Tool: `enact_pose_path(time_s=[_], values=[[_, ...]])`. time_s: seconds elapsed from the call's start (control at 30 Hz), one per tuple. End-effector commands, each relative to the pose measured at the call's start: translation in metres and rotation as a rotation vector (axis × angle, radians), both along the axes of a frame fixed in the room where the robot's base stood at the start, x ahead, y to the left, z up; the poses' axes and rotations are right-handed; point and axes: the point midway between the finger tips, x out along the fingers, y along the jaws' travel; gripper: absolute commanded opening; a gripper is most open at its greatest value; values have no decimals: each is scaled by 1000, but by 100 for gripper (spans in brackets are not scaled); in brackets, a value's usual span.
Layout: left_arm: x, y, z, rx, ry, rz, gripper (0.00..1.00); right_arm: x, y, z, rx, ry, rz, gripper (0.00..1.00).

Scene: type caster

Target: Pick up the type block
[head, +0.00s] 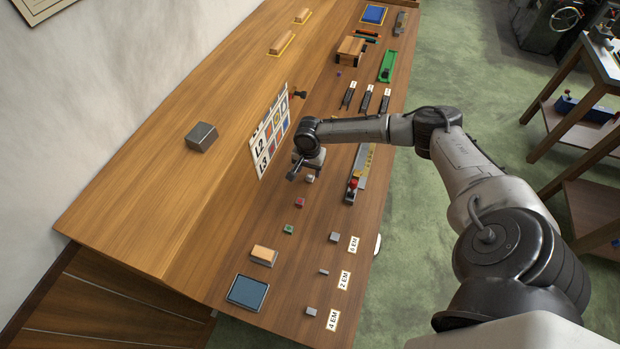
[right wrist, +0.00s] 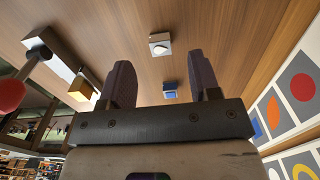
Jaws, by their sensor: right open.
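A small silver-grey type block (head: 310,179) lies on the wooden bench just by my right gripper (head: 302,171). In the right wrist view the silver block (right wrist: 160,43), with a round mark on its face, shows beyond the open fingers of my right gripper (right wrist: 160,65), roughly in line with the gap and apart from them. A small blue block (right wrist: 169,90) shows between the fingers, farther off. My left gripper is not in view.
A card board (head: 270,130) stands left of the gripper. A long metal tool with a red knob (head: 352,184) lies to its right. Loose grey blocks (head: 335,237) lie by labels, near a blue pad (head: 248,292). The bench's right edge is close.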

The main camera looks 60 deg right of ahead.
Motion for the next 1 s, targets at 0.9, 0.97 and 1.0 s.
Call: enact_pose_path(time_s=[0.9,0.97,1.0], values=[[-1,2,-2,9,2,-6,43,-1,-2,-54,0,0,0,50],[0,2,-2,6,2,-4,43,-1,-2,-54,0,0,0,44],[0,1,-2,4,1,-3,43,-1,-2,-54,0,0,0,41]])
